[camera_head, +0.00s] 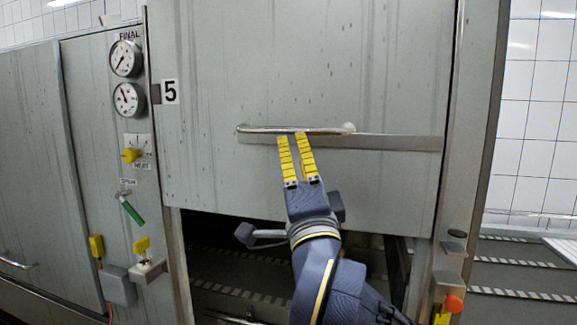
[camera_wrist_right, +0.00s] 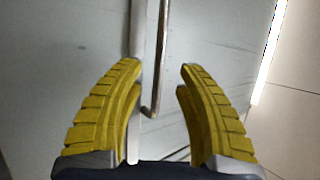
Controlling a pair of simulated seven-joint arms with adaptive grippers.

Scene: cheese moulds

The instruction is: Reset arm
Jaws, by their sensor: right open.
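My right gripper (camera_head: 293,140) is in front of the grey metal door marked 5, with its yellow fingers pointing up at the door's bar handle (camera_head: 260,128). The fingers are open. In the right wrist view the open fingers (camera_wrist_right: 161,70) show large, and the handle (camera_wrist_right: 153,100) runs between them, nearer the left finger. I cannot tell whether a finger touches it. The door (camera_head: 300,65) is raised, with a dark opening below its lower edge. My left gripper is not in view.
Left of the door is a panel with two round gauges (camera_head: 126,58), a yellow knob (camera_head: 131,155) and a green lever (camera_head: 131,211). A metal post (camera_head: 474,120) stands at the right. Racks (camera_head: 230,270) show in the opening, and a white tiled wall (camera_head: 540,110) is at far right.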

